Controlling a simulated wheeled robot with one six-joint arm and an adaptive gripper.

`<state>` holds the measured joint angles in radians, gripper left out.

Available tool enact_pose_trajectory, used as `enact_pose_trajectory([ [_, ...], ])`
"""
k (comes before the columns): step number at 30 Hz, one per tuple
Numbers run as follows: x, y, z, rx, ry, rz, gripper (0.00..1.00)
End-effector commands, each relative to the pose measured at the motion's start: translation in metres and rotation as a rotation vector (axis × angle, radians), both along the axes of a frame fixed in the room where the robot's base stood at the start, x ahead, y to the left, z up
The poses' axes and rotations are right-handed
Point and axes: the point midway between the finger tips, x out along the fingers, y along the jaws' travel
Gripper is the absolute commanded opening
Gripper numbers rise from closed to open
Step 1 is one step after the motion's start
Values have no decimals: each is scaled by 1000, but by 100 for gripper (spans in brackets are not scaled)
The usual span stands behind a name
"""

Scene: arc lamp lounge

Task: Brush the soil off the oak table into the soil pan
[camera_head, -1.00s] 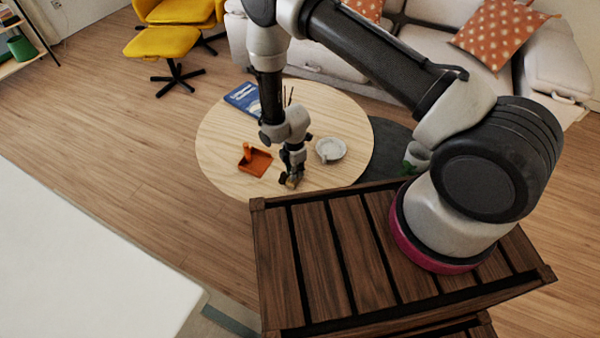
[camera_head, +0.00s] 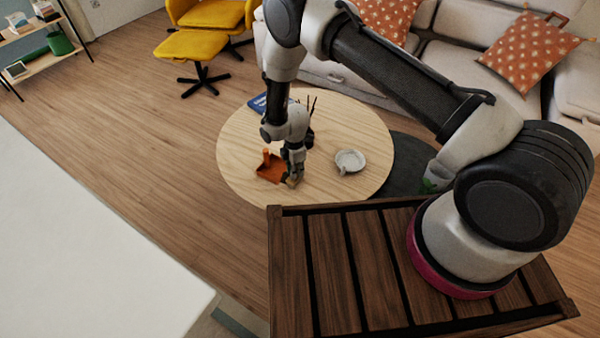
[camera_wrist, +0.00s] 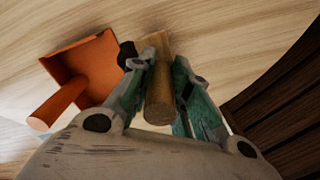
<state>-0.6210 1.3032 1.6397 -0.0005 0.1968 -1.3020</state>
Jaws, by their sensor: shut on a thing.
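The oak table (camera_head: 335,115) is a round, pale wooden top. The orange soil pan (camera_head: 270,168) lies on it, left of my gripper (camera_head: 293,178). In the wrist view the pan (camera_wrist: 88,68) sits at upper left, its round handle pointing down-left. My gripper (camera_wrist: 158,90) is shut on a wooden brush (camera_wrist: 160,85), whose round handle lies between the fingers. The brush's end is low at the table top, just right of the pan. A dark lump between pan and brush is unclear. I cannot make out soil; my arm hides part of the table.
A pale grey dish (camera_head: 350,160) stands right of my gripper. A slatted dark wood crate (camera_head: 330,265) is in front of the table. The sofa (camera_head: 350,85) stands behind.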

Motion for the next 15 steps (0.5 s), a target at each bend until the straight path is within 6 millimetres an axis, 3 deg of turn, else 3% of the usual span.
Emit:
enact_pose_trajectory([
  [12,21,25,0,1,-2,0,0],
  [15,21,24,8,0,-1,0,0],
])
